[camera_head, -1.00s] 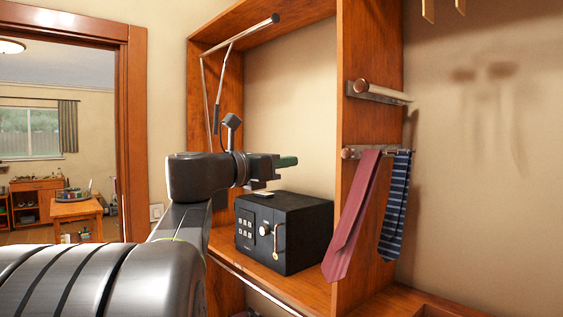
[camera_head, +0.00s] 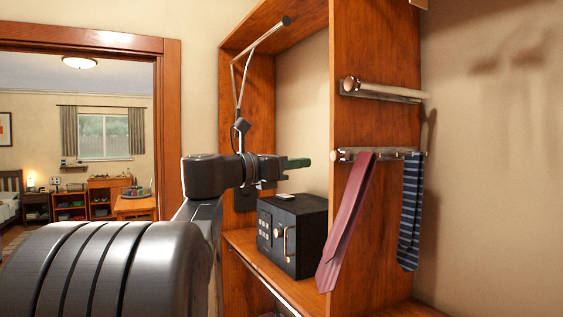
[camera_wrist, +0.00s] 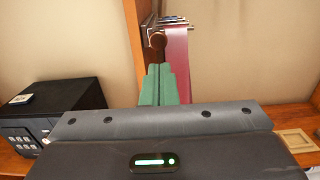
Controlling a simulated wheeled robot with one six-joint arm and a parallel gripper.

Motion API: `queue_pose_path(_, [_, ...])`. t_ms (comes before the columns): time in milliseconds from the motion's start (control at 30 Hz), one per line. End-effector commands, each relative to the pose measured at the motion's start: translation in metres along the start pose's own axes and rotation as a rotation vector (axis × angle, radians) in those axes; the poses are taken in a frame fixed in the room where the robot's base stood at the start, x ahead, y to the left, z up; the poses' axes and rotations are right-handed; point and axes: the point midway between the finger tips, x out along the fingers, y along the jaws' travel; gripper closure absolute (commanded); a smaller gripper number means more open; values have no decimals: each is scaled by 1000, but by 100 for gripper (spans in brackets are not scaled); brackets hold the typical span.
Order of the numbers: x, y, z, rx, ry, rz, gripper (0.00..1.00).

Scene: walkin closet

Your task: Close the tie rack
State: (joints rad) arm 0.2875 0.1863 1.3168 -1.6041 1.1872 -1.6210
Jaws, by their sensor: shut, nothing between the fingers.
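The tie rack (camera_head: 345,155) is a metal rail with a round wooden knob at its front end, mounted on the side of a wooden upright. A maroon tie (camera_head: 347,222) and a dark striped tie (camera_head: 410,212) hang from it. My gripper (camera_head: 298,162) has green fingers, shut and empty, left of the knob in the head view. In the wrist view my gripper (camera_wrist: 158,84) points up toward the brown knob (camera_wrist: 157,42), with the maroon tie (camera_wrist: 178,65) just right of it. I cannot tell whether the fingertips touch the knob.
A second rail (camera_head: 380,91) with a knob is mounted above the rack. A black safe (camera_head: 292,235) stands on the shelf below my gripper, with a small device on top. The wooden upright (camera_head: 375,40) stands beside the rack. A doorway opens at left.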

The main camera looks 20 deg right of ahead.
Motion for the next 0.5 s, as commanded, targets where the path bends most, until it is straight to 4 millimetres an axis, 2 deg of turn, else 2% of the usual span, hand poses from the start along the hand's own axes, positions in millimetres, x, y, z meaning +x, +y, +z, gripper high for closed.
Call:
queue_pose_path(33, [11,-1,2,-2,1,-5,100])
queue_pose_path(200, [42,-1,2,-1,1,-4,100])
queue_pose_path(333, [59,-1,2,-1,1,-2,100])
queue_pose_path(500, [70,0,0,-1,1,0,100])
